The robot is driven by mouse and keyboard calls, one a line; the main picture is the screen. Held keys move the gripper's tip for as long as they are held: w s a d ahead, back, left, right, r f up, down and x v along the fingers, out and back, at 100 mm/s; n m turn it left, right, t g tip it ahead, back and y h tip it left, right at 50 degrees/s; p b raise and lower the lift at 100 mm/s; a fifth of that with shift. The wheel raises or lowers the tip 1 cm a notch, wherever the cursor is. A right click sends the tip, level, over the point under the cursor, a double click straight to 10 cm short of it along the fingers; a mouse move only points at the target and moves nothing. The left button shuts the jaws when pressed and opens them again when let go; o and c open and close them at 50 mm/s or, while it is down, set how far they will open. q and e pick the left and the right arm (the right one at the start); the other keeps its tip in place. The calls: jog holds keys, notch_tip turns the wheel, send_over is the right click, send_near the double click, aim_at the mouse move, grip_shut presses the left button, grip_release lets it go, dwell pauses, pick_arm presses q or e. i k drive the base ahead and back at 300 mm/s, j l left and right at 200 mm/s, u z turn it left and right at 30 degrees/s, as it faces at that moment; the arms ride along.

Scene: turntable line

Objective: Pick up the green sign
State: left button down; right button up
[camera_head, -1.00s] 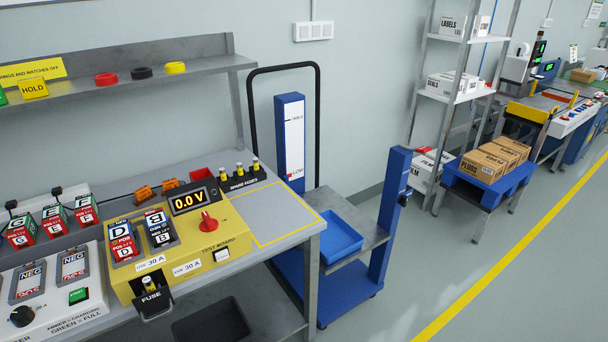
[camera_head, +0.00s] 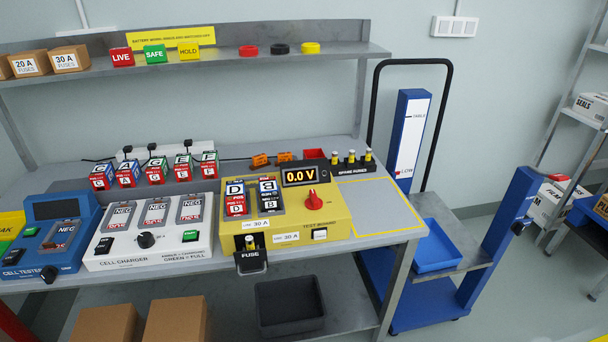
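The green sign (camera_head: 155,54) reads "SAFE". It stands on the upper shelf between the red "LIVE" sign (camera_head: 122,57) and the yellow "HOLD" sign (camera_head: 189,52). Nothing hides it. Neither of my grippers shows in the head view.
The shelf (camera_head: 230,62) also holds fuse boxes (camera_head: 70,59) at the left and red, black and yellow rings (camera_head: 280,48) at the right. Below, the bench carries a yellow test board (camera_head: 330,212), a cell charger (camera_head: 150,254), a blue cell tester (camera_head: 50,262) and several cells. A blue trolley (camera_head: 410,140) stands right.

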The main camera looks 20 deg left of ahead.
aim_at(153, 53)
jog(key=u, duration=1.5)
